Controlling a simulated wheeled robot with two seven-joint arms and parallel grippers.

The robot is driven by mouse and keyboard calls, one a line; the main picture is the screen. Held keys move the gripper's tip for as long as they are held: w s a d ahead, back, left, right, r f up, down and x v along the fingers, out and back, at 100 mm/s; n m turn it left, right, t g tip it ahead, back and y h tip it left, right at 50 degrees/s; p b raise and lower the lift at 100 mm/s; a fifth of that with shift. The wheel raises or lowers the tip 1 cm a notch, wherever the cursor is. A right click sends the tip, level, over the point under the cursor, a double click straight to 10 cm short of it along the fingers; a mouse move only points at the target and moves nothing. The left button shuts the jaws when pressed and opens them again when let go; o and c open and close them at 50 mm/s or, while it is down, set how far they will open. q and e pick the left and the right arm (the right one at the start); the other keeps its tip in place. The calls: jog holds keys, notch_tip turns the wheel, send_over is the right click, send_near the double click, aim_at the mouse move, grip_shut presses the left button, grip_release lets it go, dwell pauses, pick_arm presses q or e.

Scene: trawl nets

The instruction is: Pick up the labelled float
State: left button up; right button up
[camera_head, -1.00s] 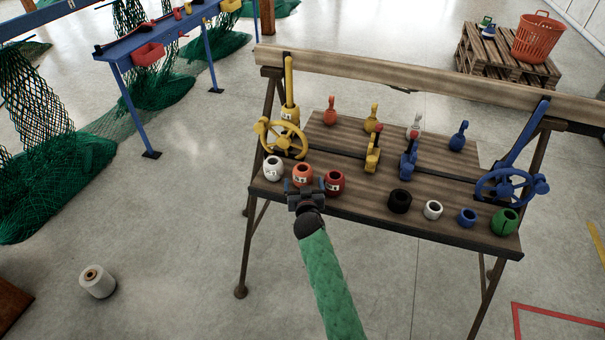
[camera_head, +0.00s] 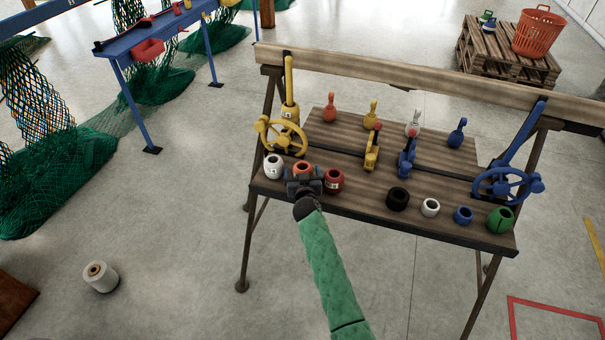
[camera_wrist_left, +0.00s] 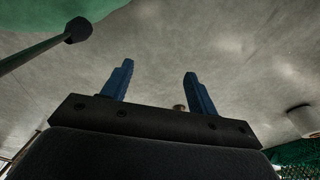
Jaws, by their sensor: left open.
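A white float (camera_head: 272,167), an orange float (camera_head: 302,168) and a red float (camera_head: 334,180) stand in a row at the left front of the wooden bench. The white and red ones show pale labels; the orange one's front is mostly hidden by my right gripper. My right gripper (camera_head: 304,180) is right at the orange float, in front of it in the picture. Its fingers are too small and dark to tell whether they are apart or touching it. My left gripper (camera_wrist_left: 158,70) is open and empty above the grey floor in the left wrist view.
Black (camera_head: 398,199), white (camera_head: 431,207), blue (camera_head: 464,215) and green (camera_head: 500,220) floats stand at the bench's right front. A yellow handwheel (camera_head: 281,136), a blue handwheel (camera_head: 507,186) and several upright levers rise behind. A wooden beam (camera_head: 420,80) spans the back.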

aim_at(303, 164)
jog(key=c, duration=1)
jog(key=shift+r, duration=0.25)
jog(key=shift+r+b, duration=0.3)
jog(key=shift+r, duration=0.05)
notch_tip(303, 164, up, 3)
jog(key=shift+f+b, duration=0.1)
jog(key=shift+b, duration=0.5)
jog(key=s+d+r+b, duration=0.1)
jog(key=s+d+r, duration=0.1)
jog(key=d, duration=0.1)
jog(key=s+d+r+b, duration=0.1)
jog(key=s+d+r, duration=0.1)
jog(key=d, duration=0.1)
jog(key=s+d+r, duration=0.2)
jog(key=shift+d+r+b, duration=0.1)
jog(key=shift+d+b, duration=0.3)
pick_arm(q)
jog(key=w+d+r, duration=0.3)
jog(key=r, duration=0.7)
jog(key=shift+w+d+r+g, duration=0.15)
jog(key=shift+d+g, duration=0.1)
jog(key=shift+g, duration=0.15)
pick_arm(e)
jog(key=shift+s+d+r, duration=0.25)
jog(key=shift+d+r, duration=0.15)
jog(key=shift+d, duration=0.05)
